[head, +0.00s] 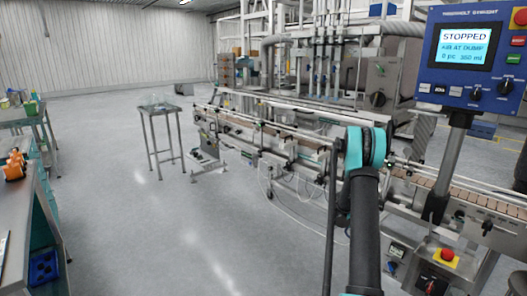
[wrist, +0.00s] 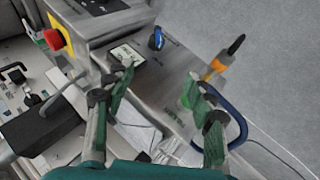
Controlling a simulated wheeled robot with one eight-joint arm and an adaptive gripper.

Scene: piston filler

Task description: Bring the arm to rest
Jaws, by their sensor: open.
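My arm (head: 365,225) rises in the right half of the head view, black with a teal joint at its top. My gripper (wrist: 157,82) shows in the wrist view with its two green-tipped fingers spread apart and nothing between them. It is over a grey metal box that carries a small display (wrist: 126,56) and a blue knob (wrist: 156,40). I cannot tell whether the fingers touch anything. In the head view the gripper itself does not show clearly.
The conveyor (head: 455,190) and filling machine stand close to my arm. A blue panel (head: 468,55) reads STOPPED. A red stop button (head: 447,255) sits below it; one also shows in the wrist view (wrist: 54,39). A small table (head: 158,109) stands left, with open floor around it.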

